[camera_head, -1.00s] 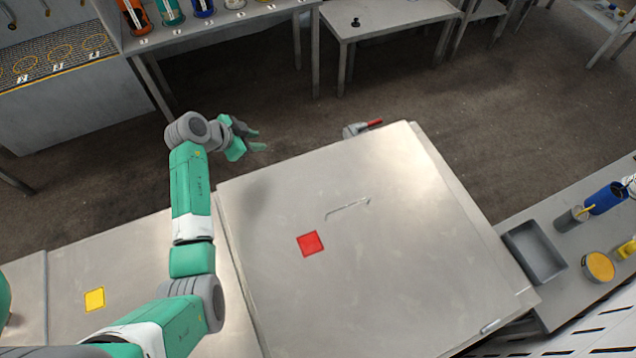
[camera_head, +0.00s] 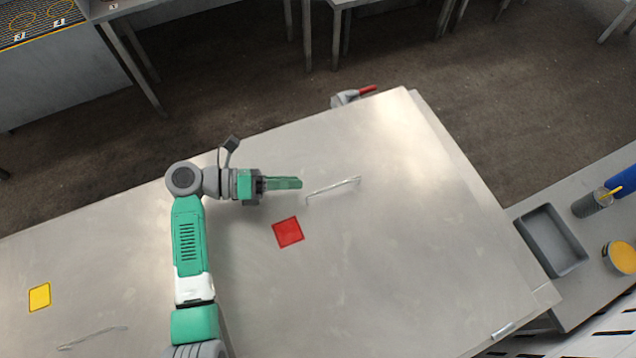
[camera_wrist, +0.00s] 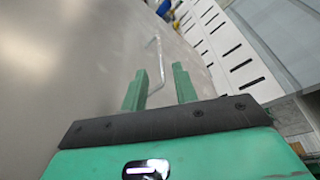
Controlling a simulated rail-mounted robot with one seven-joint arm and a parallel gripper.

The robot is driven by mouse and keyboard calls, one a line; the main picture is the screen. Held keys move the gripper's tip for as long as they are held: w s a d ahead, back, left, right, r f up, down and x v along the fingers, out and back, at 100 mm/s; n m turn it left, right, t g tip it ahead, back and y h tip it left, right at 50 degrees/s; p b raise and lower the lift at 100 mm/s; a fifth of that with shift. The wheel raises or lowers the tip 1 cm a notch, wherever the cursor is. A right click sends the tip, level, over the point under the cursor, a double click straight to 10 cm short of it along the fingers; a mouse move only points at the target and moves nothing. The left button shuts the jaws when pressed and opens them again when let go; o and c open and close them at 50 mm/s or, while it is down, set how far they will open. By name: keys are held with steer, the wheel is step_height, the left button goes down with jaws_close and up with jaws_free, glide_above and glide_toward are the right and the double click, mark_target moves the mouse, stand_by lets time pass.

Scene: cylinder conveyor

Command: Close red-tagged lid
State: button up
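The red-tagged lid (camera_head: 400,240) is a broad, flat metal panel with a red square tag (camera_head: 288,232) and a thin bar handle (camera_head: 334,188). Its left edge appears to stand out from the neighbouring surface; I cannot tell exactly how far it is raised. My gripper (camera_head: 290,183) is over the lid, just left of the handle and above the tag in the picture. In the wrist view my gripper (camera_wrist: 159,79) is open, and the handle (camera_wrist: 159,60) shows beyond and between its two green fingers. Contact is not visible.
A yellow-tagged (camera_head: 39,297) panel with its own handle (camera_head: 93,338) lies to the left. A grey device with a red lever (camera_head: 352,95) is at the lid's far edge. A side table at right holds a grey tray (camera_head: 552,240) and a yellow-topped container (camera_head: 622,257).

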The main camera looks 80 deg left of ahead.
steer(key=shift+s+d+f+g, duration=0.1)
steer(key=shift+d+f+g, duration=0.2)
glide_above(322, 196)
steer(key=shift+f, duration=0.9)
jaws_close()
